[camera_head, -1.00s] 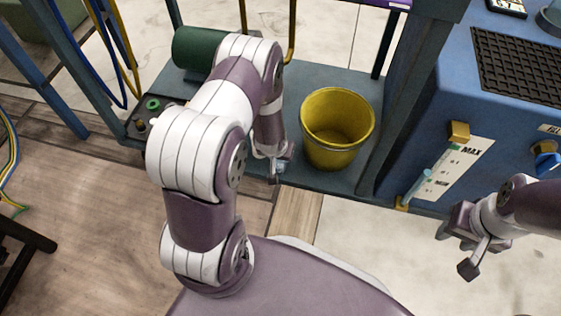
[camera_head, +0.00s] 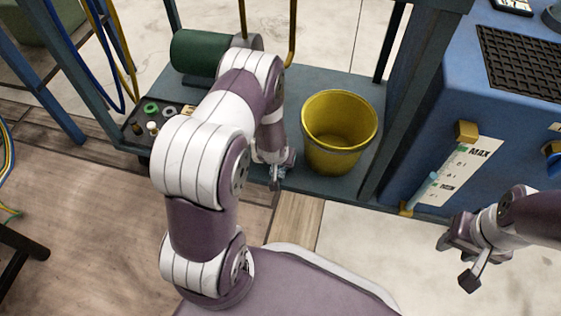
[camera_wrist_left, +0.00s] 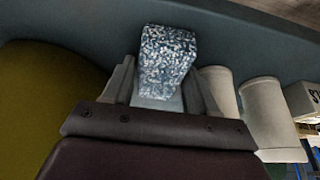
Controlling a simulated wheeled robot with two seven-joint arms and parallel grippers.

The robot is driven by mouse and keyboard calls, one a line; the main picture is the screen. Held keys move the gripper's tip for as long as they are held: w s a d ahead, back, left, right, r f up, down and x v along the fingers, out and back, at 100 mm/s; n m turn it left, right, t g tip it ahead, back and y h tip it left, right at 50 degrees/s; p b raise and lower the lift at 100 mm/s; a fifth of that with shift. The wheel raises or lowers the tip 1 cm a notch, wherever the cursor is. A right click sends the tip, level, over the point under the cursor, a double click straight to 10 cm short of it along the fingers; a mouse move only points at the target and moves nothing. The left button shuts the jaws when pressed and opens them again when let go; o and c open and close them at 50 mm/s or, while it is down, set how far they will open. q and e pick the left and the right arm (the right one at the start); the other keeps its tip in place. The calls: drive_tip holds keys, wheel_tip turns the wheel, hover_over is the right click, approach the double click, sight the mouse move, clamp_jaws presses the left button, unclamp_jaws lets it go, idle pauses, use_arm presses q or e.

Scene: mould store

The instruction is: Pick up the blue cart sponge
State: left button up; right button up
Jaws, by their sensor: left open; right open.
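The blue cart sponge (camera_wrist_left: 167,55) is a speckled blue-and-white block, seen clearly in the left wrist view. It lies on the grey-blue cart shelf (camera_head: 300,180). My left gripper (camera_wrist_left: 160,88) is open, with its fingers on either side of the sponge's near end; I cannot tell if they touch it. In the head view my left gripper (camera_head: 274,174) is low over the shelf's front edge, and the sponge is mostly hidden by it. My right gripper (camera_head: 458,264) is open and empty at the right, over the pale floor.
A yellow bucket (camera_head: 340,130) stands on the shelf just right of my left gripper. A green cylinder (camera_head: 198,52) lies behind my left arm. A dark tray (camera_head: 138,118) of small parts sits at the shelf's left. A blue machine (camera_head: 440,110) stands on the right.

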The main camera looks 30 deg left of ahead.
use_arm(q)
drive_tip(key=c, duration=0.7)
drive_tip(key=shift+r, duration=0.25)
wheel_tip(320, 180, up, 18)
drive_tip(key=p, duration=1.2)
